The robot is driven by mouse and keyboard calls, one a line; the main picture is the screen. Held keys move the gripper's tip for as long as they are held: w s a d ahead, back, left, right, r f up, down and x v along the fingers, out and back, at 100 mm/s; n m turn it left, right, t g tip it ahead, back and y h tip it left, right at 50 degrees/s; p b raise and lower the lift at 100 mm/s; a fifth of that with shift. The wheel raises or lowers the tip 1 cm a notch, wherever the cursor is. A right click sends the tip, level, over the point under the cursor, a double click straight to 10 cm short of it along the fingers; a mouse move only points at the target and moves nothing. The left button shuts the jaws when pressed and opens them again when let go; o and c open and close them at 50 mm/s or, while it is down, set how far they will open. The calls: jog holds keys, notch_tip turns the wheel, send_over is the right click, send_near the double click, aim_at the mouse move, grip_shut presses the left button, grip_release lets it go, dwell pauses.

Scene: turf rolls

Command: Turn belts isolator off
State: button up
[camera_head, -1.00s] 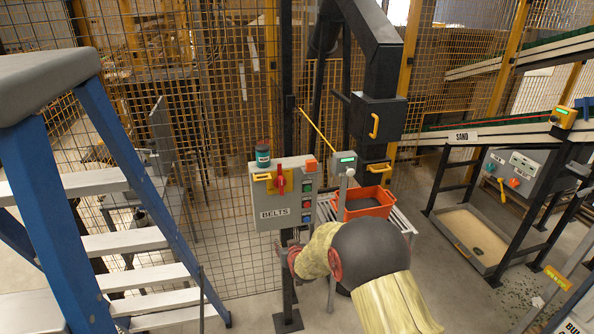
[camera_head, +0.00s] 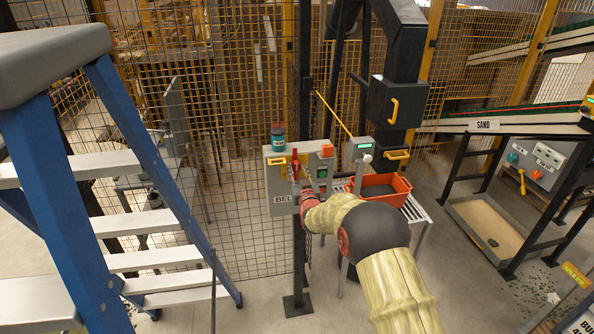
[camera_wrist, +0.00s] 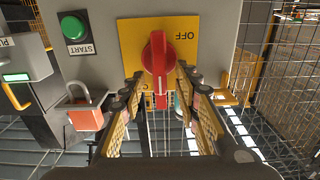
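The belts isolator is a red rotary handle (camera_wrist: 158,65) on a yellow plate (camera_wrist: 128,38) marked OFF in the wrist view. In the head view the handle (camera_head: 296,165) stands upright on the grey BELTS box (camera_head: 274,181), partly behind my gripper. My gripper (camera_wrist: 160,82) is open in the wrist view, with one finger on each side of the handle's lower end. I cannot tell whether the fingers touch it. In the head view my gripper (camera_head: 307,190) is at the box front, its fingertips hard to make out.
A green START button (camera_wrist: 74,27) and an orange padlock (camera_wrist: 86,118) sit beside the handle. A teal jar (camera_head: 278,140) stands on the box. An orange crate (camera_head: 382,188) is to the right, a blue stepladder (camera_head: 150,165) to the left. Mesh fencing stands behind.

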jog(key=shift+w+a, duration=0.15)
jog(key=shift+w, duration=0.3)
jog(key=c, duration=0.4)
jog(key=c, duration=0.3)
grip_shut()
